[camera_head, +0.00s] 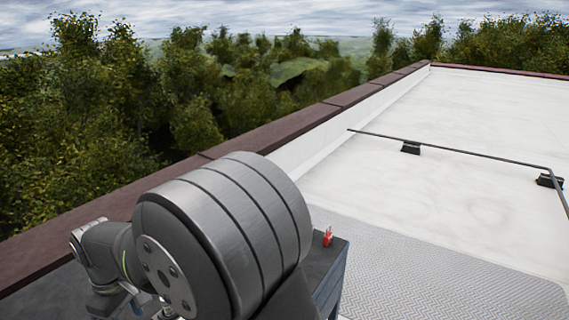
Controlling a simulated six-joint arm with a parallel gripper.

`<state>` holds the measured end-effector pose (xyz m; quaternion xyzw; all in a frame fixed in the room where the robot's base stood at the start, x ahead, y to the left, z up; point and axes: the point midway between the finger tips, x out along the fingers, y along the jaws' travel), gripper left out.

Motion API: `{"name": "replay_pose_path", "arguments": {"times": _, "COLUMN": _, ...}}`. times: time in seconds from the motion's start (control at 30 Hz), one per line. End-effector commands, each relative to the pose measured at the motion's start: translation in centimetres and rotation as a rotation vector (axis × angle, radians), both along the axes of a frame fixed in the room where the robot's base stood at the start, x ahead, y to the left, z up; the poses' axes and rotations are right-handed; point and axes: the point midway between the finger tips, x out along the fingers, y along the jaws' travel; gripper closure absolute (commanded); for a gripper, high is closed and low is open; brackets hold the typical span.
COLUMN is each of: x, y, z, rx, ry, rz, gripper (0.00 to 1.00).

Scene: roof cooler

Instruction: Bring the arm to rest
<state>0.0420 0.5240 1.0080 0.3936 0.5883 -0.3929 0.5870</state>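My gripper cannot be made out; the lower part of the arm is cut off by the frame's bottom edge and hidden by the cylinder. No held object shows.
A small red item (327,237) stands on the corner of a dark box-like top. A brown-capped parapet (300,125) runs along the left, with trees beyond. A thin dark pipe on black blocks (410,147) crosses the white roof. A grey textured mat (430,270) lies clear.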

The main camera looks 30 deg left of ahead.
Motion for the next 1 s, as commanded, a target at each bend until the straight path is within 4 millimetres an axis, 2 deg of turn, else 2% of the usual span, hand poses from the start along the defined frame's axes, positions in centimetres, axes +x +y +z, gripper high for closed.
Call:
{"name": "replay_pose_path", "arguments": {"times": 0.07, "x": 0.0, "y": 0.1, "z": 1.8, "rx": 0.004, "ry": 0.000, "rz": 0.000, "gripper": 0.54}}
{"name": "replay_pose_path", "arguments": {"times": 0.1, "x": 0.0, "y": -0.1, "z": 0.5, "rx": -0.005, "ry": 0.000, "rz": 0.000, "gripper": 0.54}}
{"name": "replay_pose_path", "arguments": {"times": 0.2, "x": 0.0, "y": -0.1, "z": -1.7, "rx": -0.005, "ry": 0.000, "rz": 0.000, "gripper": 0.54}}
{"name": "replay_pose_path", "arguments": {"times": 0.67, "x": 0.0, "y": -0.1, "z": -11.0, "rx": -0.005, "ry": 0.000, "rz": 0.000, "gripper": 0.54}}
{"name": "replay_pose_path", "arguments": {"times": 0.87, "x": 0.0, "y": 0.1, "z": -6.7, "rx": 0.004, "ry": 0.000, "rz": 0.000, "gripper": 0.54}}
{"name": "replay_pose_path", "arguments": {"times": 1.0, "x": 2.0, "y": -1.3, "z": -5.1, "rx": 0.002, "ry": 0.000, "rz": -0.004, "gripper": 0.54}}
